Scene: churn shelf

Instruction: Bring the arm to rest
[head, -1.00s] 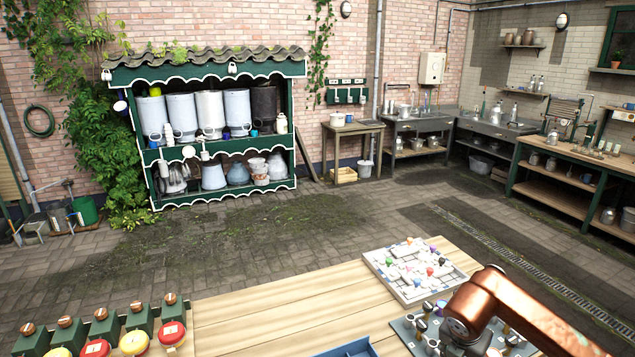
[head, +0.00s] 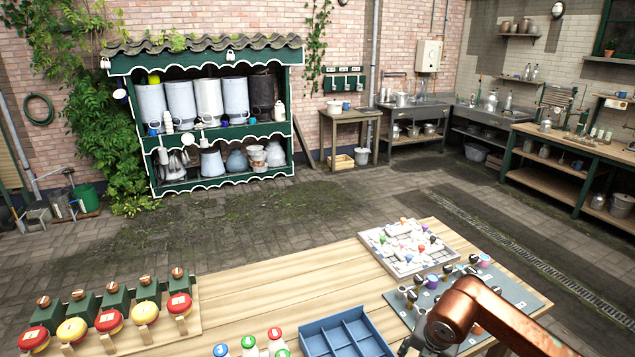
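My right arm comes in from the bottom right in the head view, with a copper-coloured link. My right gripper (head: 416,343) is a dark shape at the bottom edge, below the link's end and over the near side of the grey board (head: 513,290). It is partly cut off, and whether it is open or shut does not show. I see nothing held in it. My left arm and gripper are out of view.
On the wooden table (head: 290,272) are a blue divided tray (head: 347,330), a pale tray (head: 375,252) of small parts and a row of green stands with red and yellow discs at left. Numbered bottles stand beside the blue tray. Mid-table is bare.

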